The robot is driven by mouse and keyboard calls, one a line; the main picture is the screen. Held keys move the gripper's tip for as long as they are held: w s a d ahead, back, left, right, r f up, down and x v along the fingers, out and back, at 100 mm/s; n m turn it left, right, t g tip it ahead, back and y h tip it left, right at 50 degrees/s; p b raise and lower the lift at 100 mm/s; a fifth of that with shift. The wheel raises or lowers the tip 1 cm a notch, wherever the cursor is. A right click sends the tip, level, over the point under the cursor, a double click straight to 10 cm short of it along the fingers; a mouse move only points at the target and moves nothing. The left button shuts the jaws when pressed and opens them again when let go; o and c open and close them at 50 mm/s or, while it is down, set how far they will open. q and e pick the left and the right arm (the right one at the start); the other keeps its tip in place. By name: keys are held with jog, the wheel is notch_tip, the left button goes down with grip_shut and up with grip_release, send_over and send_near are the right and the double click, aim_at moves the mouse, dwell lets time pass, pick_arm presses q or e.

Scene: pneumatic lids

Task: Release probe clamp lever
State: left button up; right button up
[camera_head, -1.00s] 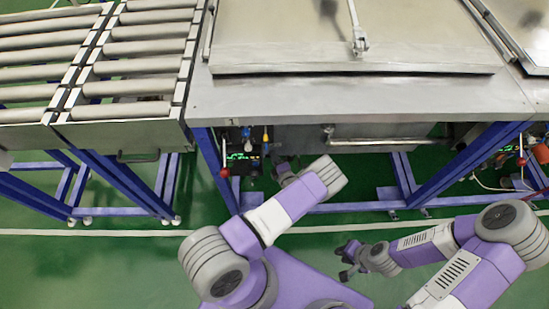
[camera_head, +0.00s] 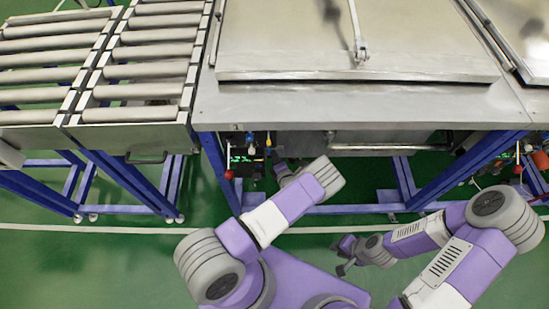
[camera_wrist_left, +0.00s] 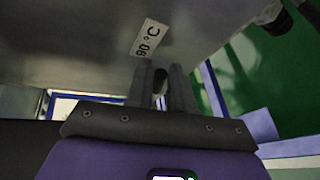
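My left gripper (camera_head: 281,167) reaches under the front edge of the steel machine in the head view; its tips are small and partly hidden there. No probe clamp lever can be made out clearly. My right gripper (camera_head: 342,256) hangs open and empty above the green floor.
A control box with green digits (camera_head: 242,157), a red-knobbed lever (camera_head: 229,174) and blue and yellow fittings sits left of my left gripper. A horizontal steel bar (camera_head: 390,147) and blue legs (camera_head: 465,168) stand to the right. A roller conveyor (camera_head: 150,70) is at the left.

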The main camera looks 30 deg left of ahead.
pick_arm(q)
jog(key=o, duration=0.3)
jog(key=p+v, duration=0.2)
jog(key=v, duration=0.5)
jog(key=shift+s+d+r, duration=0.15)
jog(key=shift+s+d, duration=0.05)
dwell(0.4)
